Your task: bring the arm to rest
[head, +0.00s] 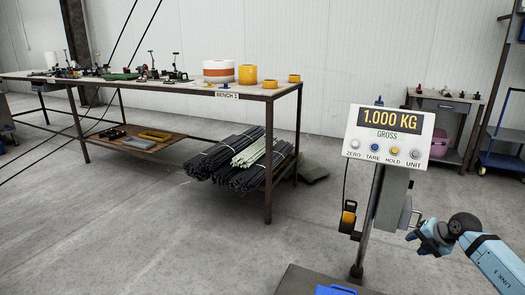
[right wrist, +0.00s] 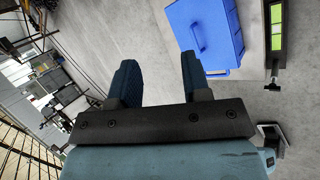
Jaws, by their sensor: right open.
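My right arm (head: 496,263) comes in from the lower right in the head view. Its gripper (head: 412,236) is beside the scale's post, to the right of it, and looks empty. In the right wrist view the two blue fingers of my right gripper (right wrist: 159,78) stand apart with only grey floor between them. My left gripper is not in view.
A scale display (head: 389,134) on a post reads 1.000 KG. A blue box (right wrist: 207,32) shows near the fingers in the right wrist view. Bench 1 (head: 180,87) stands at the left, with dark rods (head: 215,165) beneath. Grey floor (head: 130,230) is clear in front.

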